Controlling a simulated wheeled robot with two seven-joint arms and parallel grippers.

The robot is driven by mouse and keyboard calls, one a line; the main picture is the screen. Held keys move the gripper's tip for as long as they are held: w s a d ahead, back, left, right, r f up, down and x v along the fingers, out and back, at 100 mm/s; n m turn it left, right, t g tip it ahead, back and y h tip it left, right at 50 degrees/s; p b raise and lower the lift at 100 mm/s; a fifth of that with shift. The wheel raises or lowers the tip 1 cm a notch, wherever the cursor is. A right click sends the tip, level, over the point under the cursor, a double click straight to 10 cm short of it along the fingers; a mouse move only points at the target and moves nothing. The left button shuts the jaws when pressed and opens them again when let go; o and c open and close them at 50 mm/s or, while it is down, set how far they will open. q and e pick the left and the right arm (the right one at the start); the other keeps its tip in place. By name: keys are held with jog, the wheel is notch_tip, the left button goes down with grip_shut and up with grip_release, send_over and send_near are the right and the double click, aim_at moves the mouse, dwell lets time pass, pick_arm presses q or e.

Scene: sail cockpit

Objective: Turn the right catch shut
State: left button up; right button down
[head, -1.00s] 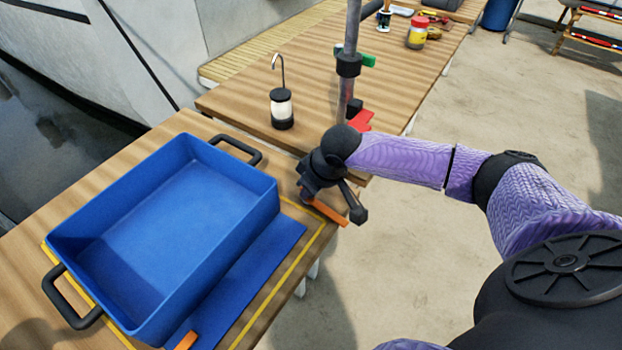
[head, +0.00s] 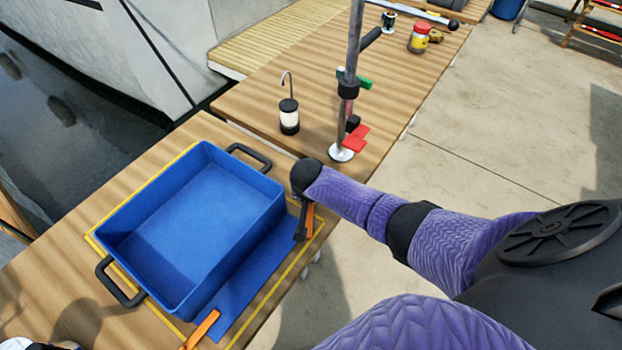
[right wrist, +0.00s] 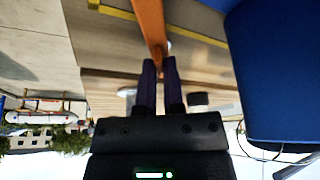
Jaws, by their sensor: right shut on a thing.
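The right catch is an orange lever (head: 310,219) at the far end of the blue strip (head: 240,297), beside the blue tub (head: 205,222). My right gripper (head: 301,232) is at this lever, and its dark fingers partly hide it. In the right wrist view the orange lever (right wrist: 149,22) runs down to the fingertips (right wrist: 160,65), which are closed on its end. A second orange lever (head: 203,328) lies at the near end of the strip, angled across it. My left gripper cannot be made out.
The tub has black handles (head: 118,283) and stands within yellow lines on the wooden table. A lantern (head: 289,117) and a metal post (head: 350,85) with red and green tabs stand beyond my right gripper. Open floor lies to the right.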

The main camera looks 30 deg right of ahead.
jog(key=shift+m, duration=0.9)
jog(key=shift+w+h, duration=0.1)
jog(key=shift+h, duration=0.3)
